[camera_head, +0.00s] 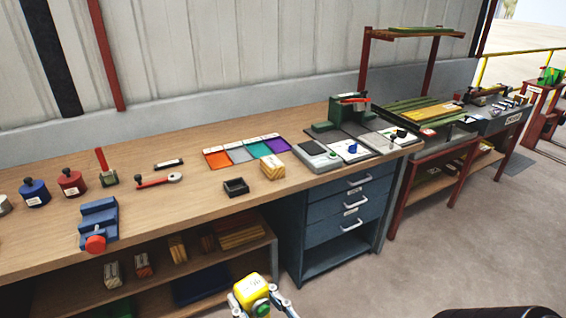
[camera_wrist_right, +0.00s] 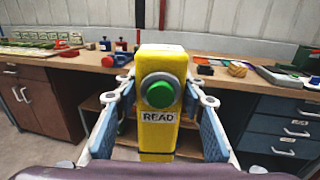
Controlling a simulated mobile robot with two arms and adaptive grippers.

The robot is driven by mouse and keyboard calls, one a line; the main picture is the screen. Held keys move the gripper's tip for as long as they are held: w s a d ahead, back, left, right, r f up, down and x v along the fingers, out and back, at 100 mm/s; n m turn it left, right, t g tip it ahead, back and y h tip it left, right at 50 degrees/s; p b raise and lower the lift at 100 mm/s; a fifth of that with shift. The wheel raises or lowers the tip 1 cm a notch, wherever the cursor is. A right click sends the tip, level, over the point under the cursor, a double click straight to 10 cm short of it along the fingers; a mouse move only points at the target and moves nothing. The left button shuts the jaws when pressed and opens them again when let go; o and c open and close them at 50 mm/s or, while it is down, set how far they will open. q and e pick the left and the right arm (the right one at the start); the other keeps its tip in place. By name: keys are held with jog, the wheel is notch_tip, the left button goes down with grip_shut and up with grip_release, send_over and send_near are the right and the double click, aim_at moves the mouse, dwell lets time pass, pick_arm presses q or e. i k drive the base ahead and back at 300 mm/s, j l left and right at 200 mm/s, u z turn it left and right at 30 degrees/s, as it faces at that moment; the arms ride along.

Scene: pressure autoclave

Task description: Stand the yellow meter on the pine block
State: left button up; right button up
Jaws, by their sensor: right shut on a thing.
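The yellow meter (camera_head: 247,288) is at the bottom of the head view, in front of the bench and below its top. My right gripper (camera_head: 262,301) is shut on it, one finger on each side. In the right wrist view the meter (camera_wrist_right: 158,90) stands upright between the fingers (camera_wrist_right: 160,115), its green button and READ label facing the camera. The pine block (camera_head: 272,168) sits on the bench top, right of a small black tray, apart from the meter; it also shows in the wrist view (camera_wrist_right: 237,69). My left gripper is not in view.
The wooden bench (camera_head: 200,205) has a small black tray (camera_head: 236,187), coloured mats (camera_head: 243,150) and a blue vise (camera_head: 99,222). A grey scale-like device (camera_head: 317,156) is close right of the block. Blue drawers (camera_head: 345,215) stand below.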

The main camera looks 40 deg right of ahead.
aim_at(271, 160)
jog(key=i+j+z, duration=0.1)
jog(key=z, duration=0.35)
jog(key=i+j+z, duration=0.2)
jog(key=z, duration=0.25)
jog(key=i+j+z, duration=0.15)
jog(key=z, duration=0.35)
jog(key=i+j, duration=0.1)
jog(key=j, duration=0.25)
jog(key=i+j+z, duration=0.1)
jog(key=j, duration=0.2)
jog(key=i+j, duration=0.15)
jog(key=j, duration=0.2)
jog(key=i+j+z, duration=0.1)
jog(key=j, duration=0.25)
